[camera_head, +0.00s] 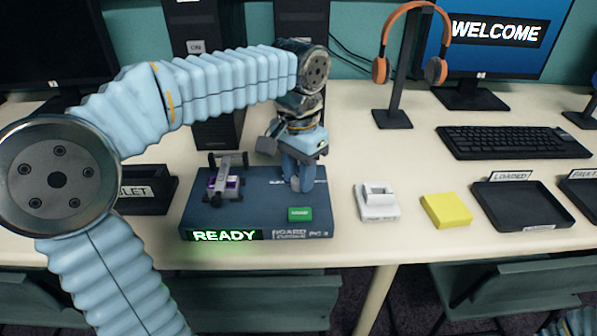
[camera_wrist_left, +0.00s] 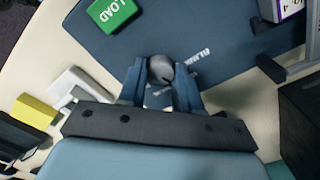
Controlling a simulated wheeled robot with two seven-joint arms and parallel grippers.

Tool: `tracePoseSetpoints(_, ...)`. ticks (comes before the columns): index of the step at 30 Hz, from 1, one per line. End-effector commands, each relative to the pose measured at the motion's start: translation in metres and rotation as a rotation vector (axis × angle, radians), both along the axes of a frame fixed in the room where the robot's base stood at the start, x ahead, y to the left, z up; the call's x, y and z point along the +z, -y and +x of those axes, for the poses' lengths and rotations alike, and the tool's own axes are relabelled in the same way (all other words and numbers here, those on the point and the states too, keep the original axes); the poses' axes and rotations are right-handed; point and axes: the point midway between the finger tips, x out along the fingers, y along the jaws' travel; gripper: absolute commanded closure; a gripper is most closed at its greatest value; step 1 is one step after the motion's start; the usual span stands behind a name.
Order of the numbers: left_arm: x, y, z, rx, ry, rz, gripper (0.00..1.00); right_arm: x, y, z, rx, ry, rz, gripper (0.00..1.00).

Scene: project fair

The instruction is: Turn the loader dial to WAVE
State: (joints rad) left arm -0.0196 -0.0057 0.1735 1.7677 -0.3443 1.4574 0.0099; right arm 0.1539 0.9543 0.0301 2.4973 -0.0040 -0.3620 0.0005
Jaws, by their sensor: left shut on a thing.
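The loader (camera_head: 250,215) is a dark blue box on the table with a lit READY display (camera_head: 226,235) and a green button (camera_head: 300,214). In the left wrist view the green button reads LOAD (camera_wrist_left: 115,12). My left gripper (camera_head: 299,185) points down over the right rear part of the loader's top. It is shut on the grey round dial (camera_wrist_left: 161,70), which sits between its fingers in the left wrist view. The fingers hide the dial in the head view, and the dial's pointer setting cannot be read. Lettering beside it is partly covered. My right gripper is not in view.
A small frame with a purple-marked part (camera_head: 225,183) stands on the loader's left. A white block (camera_head: 377,203), a yellow block (camera_head: 446,210) and a black tray labelled LOADED (camera_head: 530,206) lie to the right. A headphone stand (camera_head: 393,90) and keyboard (camera_head: 515,142) are behind.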

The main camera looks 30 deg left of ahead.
Motion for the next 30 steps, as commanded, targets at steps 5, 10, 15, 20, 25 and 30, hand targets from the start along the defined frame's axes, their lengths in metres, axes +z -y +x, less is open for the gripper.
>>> tracePoseSetpoints(5, 0.001, 0.000, 0.001, 0.001, 0.004, 0.000, 0.50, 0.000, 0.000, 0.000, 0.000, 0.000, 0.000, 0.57)
tracePoseSetpoints(10, 0.001, 0.000, 0.000, 0.001, 0.002, 0.001, 0.41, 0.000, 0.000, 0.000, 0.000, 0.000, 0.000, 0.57)
tracePoseSetpoints(15, 0.001, 0.000, 0.000, 0.001, 0.002, 0.001, 0.41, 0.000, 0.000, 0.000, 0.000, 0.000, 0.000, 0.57)
tracePoseSetpoints(20, 0.018, 0.000, 0.001, 0.000, 0.004, 0.000, 0.41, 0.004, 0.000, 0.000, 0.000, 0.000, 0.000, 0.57)
tracePoseSetpoints(25, 0.058, 0.001, 0.001, 0.000, 0.006, -0.001, 0.41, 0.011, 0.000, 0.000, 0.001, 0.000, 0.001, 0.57)
tracePoseSetpoints(30, 0.100, 0.000, 0.001, 0.000, 0.006, -0.001, 0.41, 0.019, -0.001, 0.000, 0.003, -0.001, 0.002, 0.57)
